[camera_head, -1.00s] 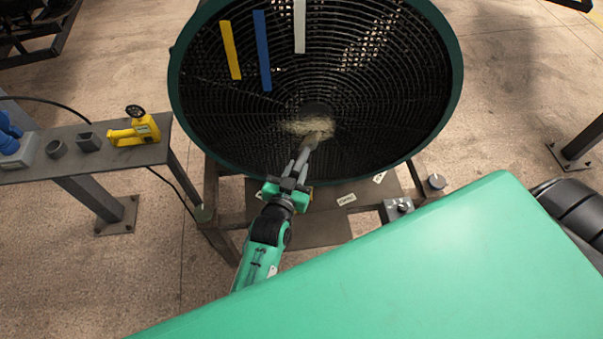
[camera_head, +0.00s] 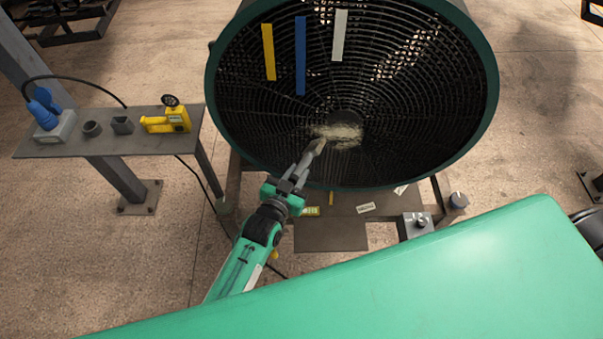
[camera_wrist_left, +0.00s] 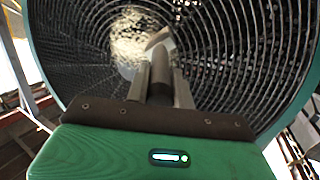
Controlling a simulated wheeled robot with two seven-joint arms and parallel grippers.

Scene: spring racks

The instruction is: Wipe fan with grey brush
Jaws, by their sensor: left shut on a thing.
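The fan (camera_head: 420,120) is a large dark drum with a round wire grille, and it stands in front of me in the head view. A pale dusty patch (camera_head: 345,134) lies on the grille near its hub; it also shows in the left wrist view (camera_wrist_left: 128,40). My left gripper (camera_head: 298,172) is shut on the grey brush (camera_head: 315,149). The brush tip is at the left part of the pale patch; I cannot tell whether it touches the grille. In the left wrist view the brush (camera_wrist_left: 161,75) points ahead between the fingers. My right gripper is not in view.
A grey side table (camera_head: 75,144) at left holds a yellow device (camera_head: 168,121), a blue-and-grey item (camera_head: 52,120) and two small dark holders. Yellow, blue and white strips hang on the upper grille. A control box with a knob (camera_head: 415,223) sits below the fan.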

